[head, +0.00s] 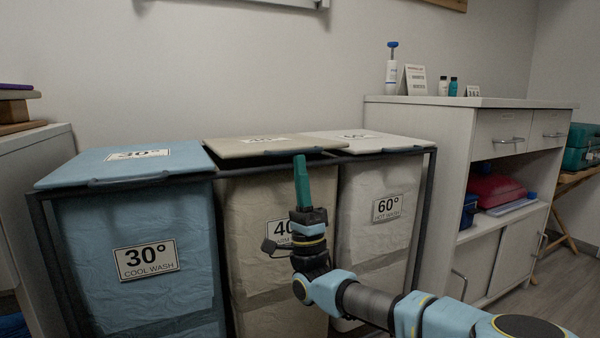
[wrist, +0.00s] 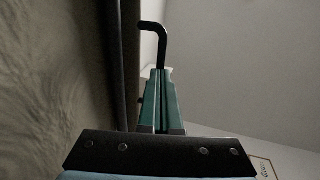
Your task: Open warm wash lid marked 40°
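The beige lid (head: 262,146) of the middle bin, its label partly readable as 40, sits slightly raised at the front, with a dark gap beneath its edge. The middle bin (head: 258,200) has a "40" warm wash label, partly hidden by my gripper. My gripper (head: 300,158) points up at the lid's front edge, its teal fingers close together. In the wrist view, the lid's dark bent handle (wrist: 151,26) runs down to the fingertips (wrist: 161,72) and appears held between them. The exact contact is hard to see.
The blue 30° bin lid (head: 135,162) lies left and the pale 60° bin lid (head: 368,141) right, both down. A dark frame (head: 427,210) surrounds the bins. A cabinet (head: 440,180) stands close on the right, with bottles on top. The wall is behind.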

